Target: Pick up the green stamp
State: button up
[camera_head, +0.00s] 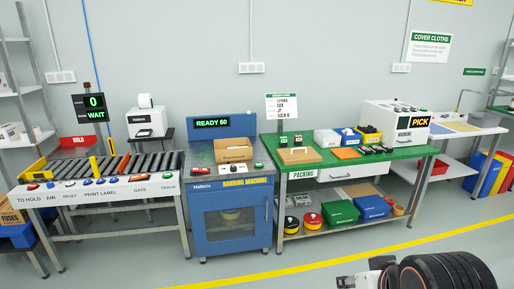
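Two small upright items with dark and green parts stand near the back left of the green-topped packing table (340,160): one at the left (283,141) and one beside it (298,139). They look like stamps, but they are too small for me to tell which is the green stamp. My arm shows at the bottom right, with what looks like my gripper (358,281) at its left end, cut by the picture edge. It is well in front of the table and touches nothing visible. Its fingers are not clear.
A brown box (299,156), blue and yellow bins (368,134), an orange pad (345,153) and a marking machine (396,120) stand on the table. A blue banding machine (232,195) and a roller conveyor (120,168) are left. The floor in front is clear.

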aim_at(284, 140)
jog(key=i, duration=3.6)
